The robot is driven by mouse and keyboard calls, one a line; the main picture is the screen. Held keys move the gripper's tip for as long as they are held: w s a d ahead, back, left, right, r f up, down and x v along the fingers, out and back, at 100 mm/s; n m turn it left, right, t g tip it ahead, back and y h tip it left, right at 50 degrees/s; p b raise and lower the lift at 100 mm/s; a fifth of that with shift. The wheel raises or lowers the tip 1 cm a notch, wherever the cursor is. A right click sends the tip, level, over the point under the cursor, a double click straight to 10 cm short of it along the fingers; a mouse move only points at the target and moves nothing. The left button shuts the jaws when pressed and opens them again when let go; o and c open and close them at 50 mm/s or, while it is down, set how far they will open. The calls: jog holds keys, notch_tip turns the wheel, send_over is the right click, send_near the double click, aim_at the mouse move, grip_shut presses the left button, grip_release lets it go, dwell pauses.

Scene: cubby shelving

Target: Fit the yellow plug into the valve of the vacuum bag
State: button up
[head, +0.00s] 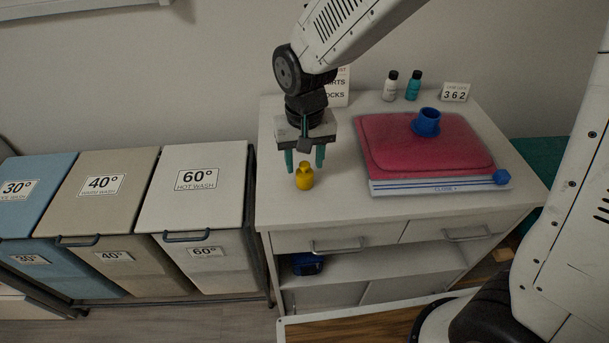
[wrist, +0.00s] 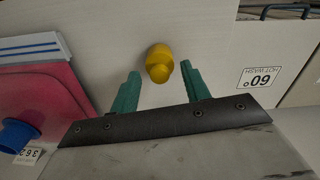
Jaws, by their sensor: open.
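The yellow plug (head: 304,177) stands upright on the white cabinet top, left of the vacuum bag. My gripper (head: 305,163) points down just above and behind it, with its two green fingers apart. In the wrist view the yellow plug (wrist: 159,63) lies beyond and between the fingertips of my open gripper (wrist: 162,75), not held. The vacuum bag (head: 400,148) is red with a white and blue closing strip along its front edge. Its blue valve (head: 427,122) stands up at the back right of the bag. The valve also shows in the wrist view (wrist: 18,135), at the left edge.
White (head: 390,86) and teal (head: 413,86) bottles and a 362 number card (head: 454,92) stand at the back of the cabinet top. A sign (head: 340,87) stands behind my gripper. Lidded laundry bins (head: 195,195) adjoin on the left. The cabinet top around the plug is clear.

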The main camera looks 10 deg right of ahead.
jog(key=shift+f, duration=0.3)
grip_shut()
jog(key=shift+r, duration=0.1)
